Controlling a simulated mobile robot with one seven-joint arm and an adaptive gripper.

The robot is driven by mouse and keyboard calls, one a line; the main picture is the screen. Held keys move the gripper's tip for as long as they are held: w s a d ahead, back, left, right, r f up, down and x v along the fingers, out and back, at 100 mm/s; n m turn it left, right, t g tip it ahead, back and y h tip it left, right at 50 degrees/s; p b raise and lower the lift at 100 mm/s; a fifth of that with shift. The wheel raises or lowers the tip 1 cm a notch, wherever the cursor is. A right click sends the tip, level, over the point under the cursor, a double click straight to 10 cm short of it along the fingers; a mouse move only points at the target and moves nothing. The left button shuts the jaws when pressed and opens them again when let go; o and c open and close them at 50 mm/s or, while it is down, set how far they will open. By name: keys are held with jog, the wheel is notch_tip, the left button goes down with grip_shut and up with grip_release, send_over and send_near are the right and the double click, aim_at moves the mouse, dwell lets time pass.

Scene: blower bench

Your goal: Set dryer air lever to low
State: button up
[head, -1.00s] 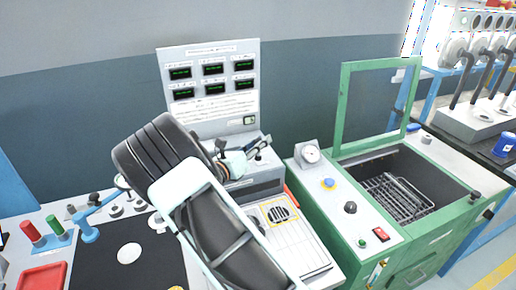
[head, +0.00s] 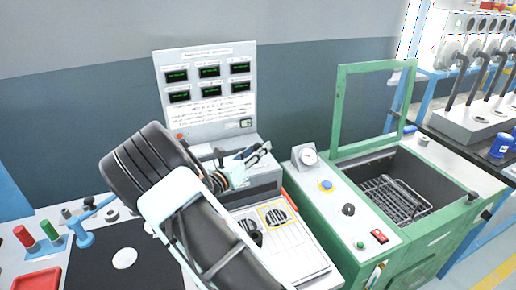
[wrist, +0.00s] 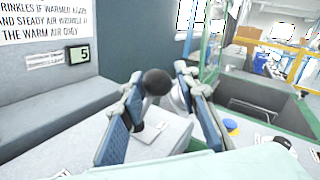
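The knob lies between my gripper's fingertips (wrist: 160,90). My gripper is open, with a blue-padded finger on either side of the knob; I cannot tell whether either touches it. In the head view my gripper (head: 252,157) is at the grey console below the upright display panel (head: 215,105), and it largely hides the lever. The lever's setting marks are not readable.
A small display reading 5 (wrist: 80,54) is on the panel beside the lever. A green machine (head: 345,215) with a gauge (head: 308,156) and an open basket well stands to the right. A round vent (head: 275,216) lies in the console top below my gripper.

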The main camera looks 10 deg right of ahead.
jog(key=shift+o, duration=0.9)
jog(key=shift+a, duration=0.15)
jog(key=v, duration=1.1)
jog(key=shift+s+a, duration=0.25)
jog(key=shift+s, duration=0.1)
